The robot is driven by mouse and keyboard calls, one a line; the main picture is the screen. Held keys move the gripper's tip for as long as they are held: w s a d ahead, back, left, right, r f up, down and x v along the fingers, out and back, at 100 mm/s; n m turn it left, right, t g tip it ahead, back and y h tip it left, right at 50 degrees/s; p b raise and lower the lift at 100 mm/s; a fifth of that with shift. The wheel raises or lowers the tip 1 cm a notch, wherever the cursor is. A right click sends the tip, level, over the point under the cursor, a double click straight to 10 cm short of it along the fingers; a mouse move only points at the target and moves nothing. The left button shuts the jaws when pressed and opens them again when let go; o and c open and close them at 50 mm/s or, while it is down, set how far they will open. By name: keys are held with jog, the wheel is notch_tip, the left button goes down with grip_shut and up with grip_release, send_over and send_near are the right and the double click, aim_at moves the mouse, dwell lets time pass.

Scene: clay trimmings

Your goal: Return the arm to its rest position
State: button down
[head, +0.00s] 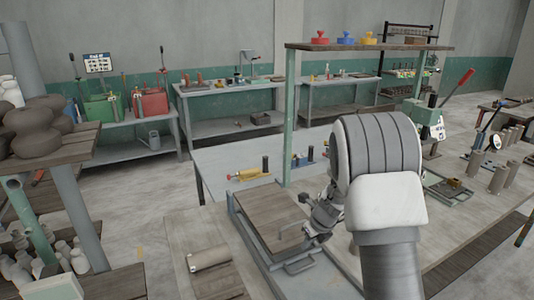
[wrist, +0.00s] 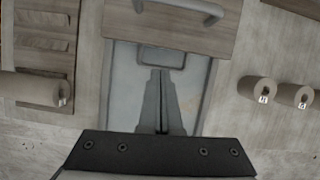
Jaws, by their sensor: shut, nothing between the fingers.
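My arm rises in the middle of the head view, a thick grey and white limb bent over the workbench. My gripper (head: 322,215) is partly hidden beside it, low near a grey metal tray (head: 245,240) with a wooden board (head: 268,212) on it. In the wrist view my gripper (wrist: 162,72) points over the bare part of the metal tray (wrist: 195,75). Its two dark fingers lie together with nothing between them. The wooden board (wrist: 180,35) with its metal handle (wrist: 205,10) is just ahead of the fingertips.
Two labelled rolls (wrist: 257,90) lie to the right in the wrist view. A shelf on a green post (head: 288,120) stands behind my arm. Upright cylinders (head: 500,175) stand at right. Floor at left is partly clear.

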jog(key=s+a+r+n, duration=0.2)
jog(key=s+r+n, duration=0.55)
jog(key=r, duration=0.25)
jog(key=s+a+r+n, duration=0.2)
jog(key=s+r+n, duration=0.55)
jog(key=r, duration=0.25)
jog(key=s+d+r+n+h, duration=0.1)
jog(key=s+r+n, duration=0.1)
jog(key=s+n, duration=0.5)
jog(key=s+d+r+n+t, duration=0.1)
jog(key=s+r+n, duration=0.1)
jog(key=s+n, duration=0.6)
jog(key=s, duration=0.3)
jog(key=shift+s+d+r+t+h, duration=0.2)
jog(key=shift+r+t+h, duration=0.1)
jog(key=shift+h, duration=0.1)
